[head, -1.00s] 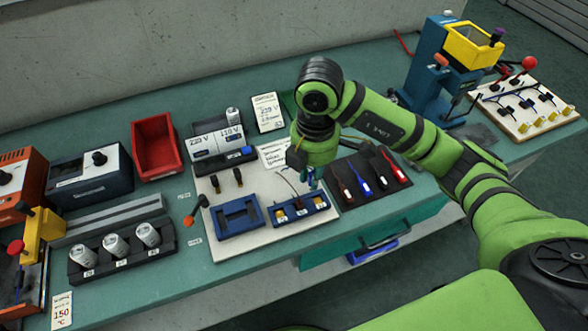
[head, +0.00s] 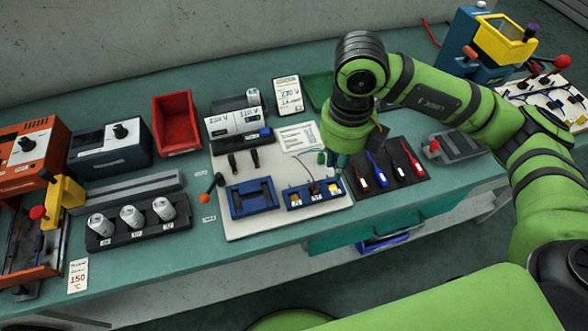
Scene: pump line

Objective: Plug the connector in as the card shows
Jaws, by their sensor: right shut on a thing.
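My right gripper (head: 332,160) points down over the right part of a white board (head: 232,225). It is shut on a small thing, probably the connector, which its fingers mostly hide. A blue holder (head: 315,194) with yellow and white blocks lies just below it in the picture. A thin dark cable (head: 305,171) runs near the fingers down to this holder; its far end is unclear. Two dark plugs or sockets (head: 254,158) stand further left on the board. A printed card (head: 289,95) stands behind the board, and a paper sheet (head: 298,137) lies on it. My left gripper is out of view.
A blue frame (head: 251,198) sits left of the holder. A dark mat (head: 395,185) with several tools lies to the right. A rack of cans (head: 132,227), a red bin (head: 177,122) and a power unit (head: 110,147) stand left. A grey fixture (head: 457,145) stands further right.

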